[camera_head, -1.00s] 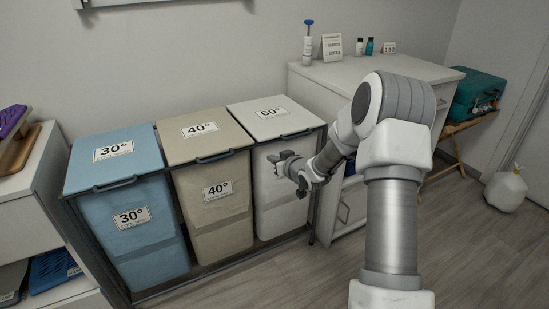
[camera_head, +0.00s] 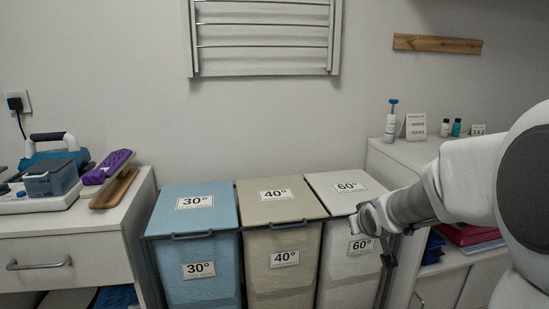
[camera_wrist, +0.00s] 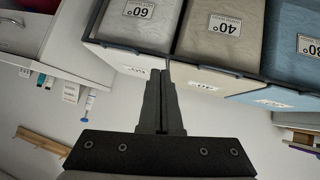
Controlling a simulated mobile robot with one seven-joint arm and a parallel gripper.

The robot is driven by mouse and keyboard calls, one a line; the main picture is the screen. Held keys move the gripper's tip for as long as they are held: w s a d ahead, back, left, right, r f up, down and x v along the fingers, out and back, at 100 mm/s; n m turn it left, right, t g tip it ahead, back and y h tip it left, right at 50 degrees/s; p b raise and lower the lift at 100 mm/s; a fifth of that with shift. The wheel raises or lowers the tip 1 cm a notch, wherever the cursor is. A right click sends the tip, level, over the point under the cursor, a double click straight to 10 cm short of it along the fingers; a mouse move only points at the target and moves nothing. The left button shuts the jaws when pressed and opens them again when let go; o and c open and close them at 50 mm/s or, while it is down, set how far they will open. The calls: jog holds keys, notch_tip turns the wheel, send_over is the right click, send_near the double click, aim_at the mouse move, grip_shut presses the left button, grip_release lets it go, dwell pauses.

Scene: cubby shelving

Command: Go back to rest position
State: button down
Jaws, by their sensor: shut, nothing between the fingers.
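My gripper (camera_wrist: 162,75) is shut and empty. In the wrist view its two dark fingers lie together in front of the bins, and the picture is upside down. My arm comes in from the right edge and covers part of the right cabinet.
Three laundry bins stand in a row: blue 30° (camera_head: 195,222), beige 40° (camera_head: 280,215) and white 60° (camera_head: 343,200), lids closed. A left cabinet (camera_head: 70,250) holds an iron (camera_head: 52,170). A right cabinet (camera_head: 410,152) holds small bottles. A drying rack (camera_head: 262,72) hangs above.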

jog(key=s+a+r+m+g, duration=0.1)
jog(key=s+a+r+g, duration=0.15)
jog(key=s, duration=1.25)
jog(key=s+a+r+m+g, duration=0.15)
jog(key=s+a, duration=0.25)
jog(key=s, duration=1.1)
notch_tip(320, 180, up, 29)
jog(key=s+y+p, duration=0.1)
jog(key=p, duration=2.7)
jog(key=shift+f+n+g+p, duration=0.2)
jog(key=shift+n+g+p, duration=0.1)
jog(key=shift+n, duration=0.05)
